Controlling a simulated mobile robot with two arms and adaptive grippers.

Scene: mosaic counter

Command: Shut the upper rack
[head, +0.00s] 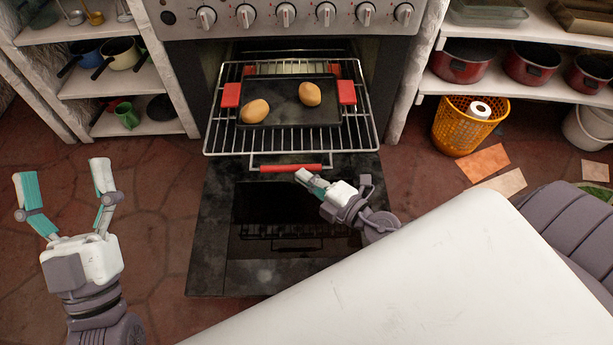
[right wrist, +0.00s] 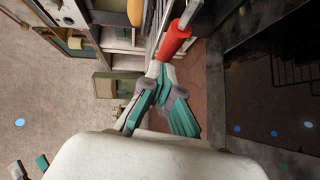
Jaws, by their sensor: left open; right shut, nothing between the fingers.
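The upper rack (head: 222,140) is a wire shelf pulled out of the oven, with a red grip (head: 290,168) on its front bar. A dark tray (head: 290,118) with red handles lies on it, holding two brown round foods (head: 255,111) (head: 310,94). My right gripper (head: 303,177) is shut and empty, its fingertips just below the right part of the red grip. In the right wrist view the shut fingers (right wrist: 158,72) are close to the end of the red grip (right wrist: 174,40); I cannot tell whether they touch. My left gripper (head: 60,172) is open and empty, left of the oven.
The oven door (head: 225,270) hangs open below the rack. Shelves with pots (head: 120,52) stand at left, and red pots (head: 532,62) at right. An orange basket (head: 460,128) is on the floor at right. A white surface (head: 450,270) fills the lower right.

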